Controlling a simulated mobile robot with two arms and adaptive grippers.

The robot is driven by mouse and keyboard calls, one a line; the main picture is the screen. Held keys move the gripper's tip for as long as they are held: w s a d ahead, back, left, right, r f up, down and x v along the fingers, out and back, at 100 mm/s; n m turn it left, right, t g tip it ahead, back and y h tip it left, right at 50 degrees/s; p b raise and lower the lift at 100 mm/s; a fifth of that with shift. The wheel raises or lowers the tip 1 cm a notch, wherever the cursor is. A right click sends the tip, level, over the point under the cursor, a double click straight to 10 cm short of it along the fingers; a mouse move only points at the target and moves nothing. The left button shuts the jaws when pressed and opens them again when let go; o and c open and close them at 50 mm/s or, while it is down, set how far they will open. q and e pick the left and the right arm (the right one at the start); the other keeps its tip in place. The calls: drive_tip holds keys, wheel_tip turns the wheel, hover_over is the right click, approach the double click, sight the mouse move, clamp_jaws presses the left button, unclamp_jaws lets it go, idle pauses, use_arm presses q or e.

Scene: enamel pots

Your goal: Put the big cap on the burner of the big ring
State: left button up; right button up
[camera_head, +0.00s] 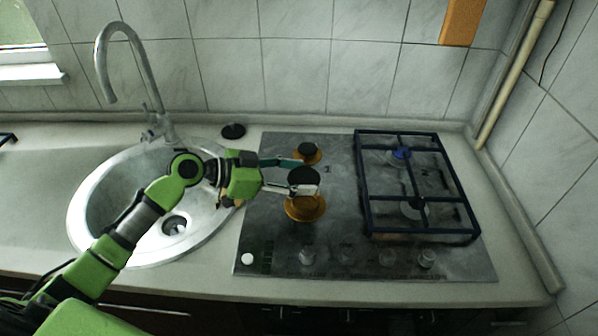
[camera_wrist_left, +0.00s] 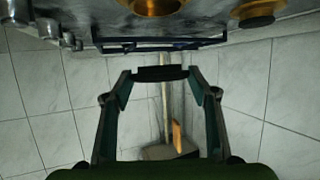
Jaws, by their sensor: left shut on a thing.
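The big cap (camera_head: 303,175) is a round black disc, pinched between the two fingers of my left gripper (camera_head: 302,177). It also shows edge-on between the fingertips in the left wrist view (camera_wrist_left: 160,73). The brass burner of the big ring (camera_head: 306,208) is on the left half of the hob, bare on the part that shows. In the head view the cap overlaps its far side; it looks raised above it, and the exact gap is hard to tell. The burner also shows at the top of the wrist view (camera_wrist_left: 155,6). My right gripper is out of view.
A smaller brass burner (camera_head: 306,157) with a black top stands behind. A dark blue grate (camera_head: 418,237) covers the right half of the hob. A black disc (camera_head: 233,131) lies on the counter behind the sink (camera_head: 76,221). Knobs (camera_head: 388,258) line the hob's front.

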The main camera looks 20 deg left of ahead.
use_arm(q)
drive_tip(key=shift+w+d+f, duration=0.1)
drive_tip(key=shift+w, duration=0.2)
drive_tip(key=shift+d+f, duration=0.1)
drive_tip(key=shift+f, duration=0.1)
drive_tip(key=shift+f+b, duration=0.5)
drive_tip(key=shift+f, duration=0.5)
wheel_tip(320, 180, down, 4)
drive_tip(key=b, duration=0.2)
drive_tip(key=shift+r+b, duration=0.15)
drive_tip(key=shift+b, duration=0.15)
drive_tip(key=shift+f, duration=0.3)
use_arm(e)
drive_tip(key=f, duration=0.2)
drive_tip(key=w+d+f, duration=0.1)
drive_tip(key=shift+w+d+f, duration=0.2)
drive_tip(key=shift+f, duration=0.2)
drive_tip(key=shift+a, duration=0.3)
use_arm(q)
drive_tip(key=shift+f+b, duration=0.5)
drive_tip(key=shift+b, duration=0.15)
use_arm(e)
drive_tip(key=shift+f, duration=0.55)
